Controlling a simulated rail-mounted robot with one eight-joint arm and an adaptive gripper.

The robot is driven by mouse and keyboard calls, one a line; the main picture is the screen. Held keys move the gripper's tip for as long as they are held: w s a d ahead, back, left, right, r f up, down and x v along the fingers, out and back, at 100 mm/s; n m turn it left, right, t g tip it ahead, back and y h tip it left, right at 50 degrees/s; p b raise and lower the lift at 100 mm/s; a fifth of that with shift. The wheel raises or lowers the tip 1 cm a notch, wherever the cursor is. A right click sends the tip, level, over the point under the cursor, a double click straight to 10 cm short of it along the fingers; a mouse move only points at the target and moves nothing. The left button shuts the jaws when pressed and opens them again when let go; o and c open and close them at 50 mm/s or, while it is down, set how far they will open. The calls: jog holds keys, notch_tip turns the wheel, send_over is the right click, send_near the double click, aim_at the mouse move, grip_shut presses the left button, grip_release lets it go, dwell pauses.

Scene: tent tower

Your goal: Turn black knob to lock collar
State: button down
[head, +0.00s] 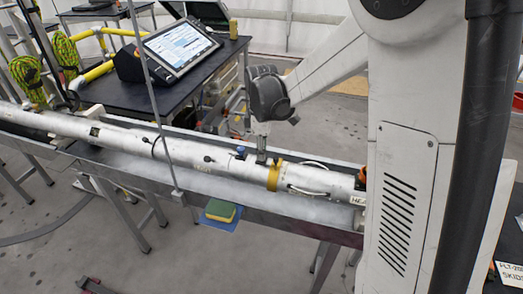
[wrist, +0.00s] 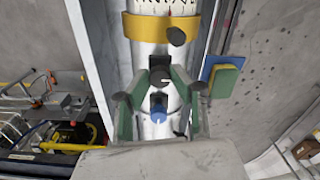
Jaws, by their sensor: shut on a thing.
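A long silvery tube carries a yellow collar (head: 274,176), which crosses the top of the wrist view (wrist: 150,27). A dark knob (wrist: 176,36) sits on the collar's right side. A black knob (wrist: 160,76) stands on the tube below the collar in the wrist view, between the green-padded fingers of my gripper (wrist: 161,92). My gripper is shut on this black knob. In the head view my gripper (head: 262,150) points down at the tube just left of the collar, and its fingers hide the knob. A blue knob (wrist: 158,117) stands close by, also seen in the head view (head: 241,150).
The tube (head: 120,139) lies along a metal trough on legs. A thin upright post (head: 160,110) stands in front. A dark table with a tablet (head: 180,48) is behind.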

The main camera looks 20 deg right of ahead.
jog(key=shift+f+m+b, duration=0.1)
jog(key=shift+m+b, duration=0.25)
jog(key=shift+m, duration=0.05)
jog(key=m+b, duration=0.2)
jog(key=shift+m, duration=0.4)
jog(key=m+b, duration=0.2)
jog(key=m, duration=0.3)
jog(key=shift+m, duration=0.3)
jog(key=m+b, duration=0.2)
jog(key=m, duration=0.2)
jog(key=shift+m+b, duration=0.55)
jog(key=shift+m, duration=1.95)
jog(key=c, duration=1.5)
grip_release()
